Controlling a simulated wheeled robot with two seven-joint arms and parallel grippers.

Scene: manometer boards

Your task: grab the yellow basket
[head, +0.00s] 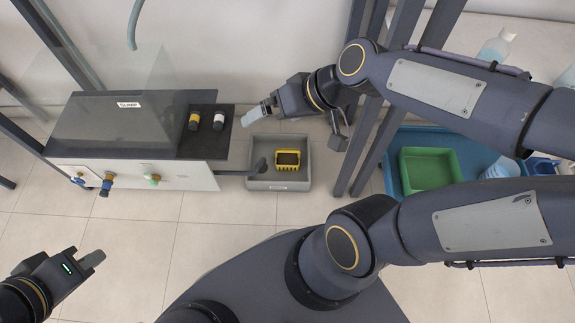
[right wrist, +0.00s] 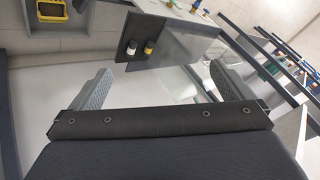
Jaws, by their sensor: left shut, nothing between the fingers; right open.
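The yellow basket (head: 288,167) is small, with a dark inside, and sits in a grey tray (head: 262,185) on the floor. It also shows at the upper left edge of the right wrist view (right wrist: 50,13). My right gripper (head: 296,128) is open and empty, with its fingers wide apart. In the head view it appears just above the tray and apart from the basket. My left gripper (head: 92,259) is shut and empty at the lower left, far from the basket.
A dark-topped bench labelled SUMP (head: 130,104) stands left of the tray, with a yellow-banded bottle (head: 194,121) and a white-banded bottle (head: 219,121). Dark frame posts (head: 372,130) rise right of the tray. A green bin (head: 429,168) sits in a blue tray (head: 392,178).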

